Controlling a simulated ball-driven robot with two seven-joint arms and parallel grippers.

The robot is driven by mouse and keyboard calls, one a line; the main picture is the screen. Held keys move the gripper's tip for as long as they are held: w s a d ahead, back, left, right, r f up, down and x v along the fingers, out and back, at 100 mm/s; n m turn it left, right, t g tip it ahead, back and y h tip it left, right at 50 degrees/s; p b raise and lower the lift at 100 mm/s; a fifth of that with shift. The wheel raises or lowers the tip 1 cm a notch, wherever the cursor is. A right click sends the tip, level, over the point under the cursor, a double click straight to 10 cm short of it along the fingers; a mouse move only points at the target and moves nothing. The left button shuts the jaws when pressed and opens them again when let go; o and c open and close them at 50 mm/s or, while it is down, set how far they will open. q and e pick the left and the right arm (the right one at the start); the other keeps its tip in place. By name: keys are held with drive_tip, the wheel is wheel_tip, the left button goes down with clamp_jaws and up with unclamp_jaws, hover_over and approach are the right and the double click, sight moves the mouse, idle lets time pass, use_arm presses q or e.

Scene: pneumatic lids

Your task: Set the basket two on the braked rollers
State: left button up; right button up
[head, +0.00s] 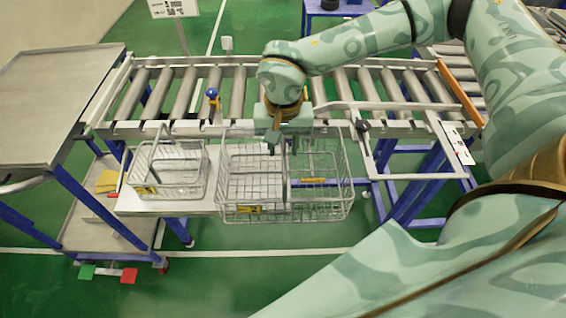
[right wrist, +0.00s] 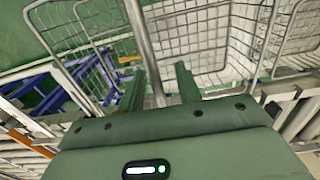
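Two wire baskets stand in front of the roller conveyor (head: 180,92): a small basket (head: 150,160) on the left and a larger basket (head: 235,215) to its right. Both carry yellow tags that I cannot read, so I cannot tell which is basket two. My right gripper (head: 283,146) points down at the larger basket. In the right wrist view my right gripper (right wrist: 160,88) has its fingers apart, with a metal rod (right wrist: 144,40), seemingly the basket's handle, between them. I cannot tell whether they touch it. My left gripper is out of view.
A lever with a blue knob (head: 212,93) stands at the conveyor's front rail. A grey-topped table (head: 50,95) adjoins the left end. A hinged-looking frame (head: 420,175) juts from the right side. Green (head: 87,272) and red (head: 129,276) pedals lie on the floor.

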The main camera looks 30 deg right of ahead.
drive_tip(key=shift+c, duration=0.3)
clamp_jaws()
drive_tip(key=shift+w+r, duration=0.1)
idle(1.0)
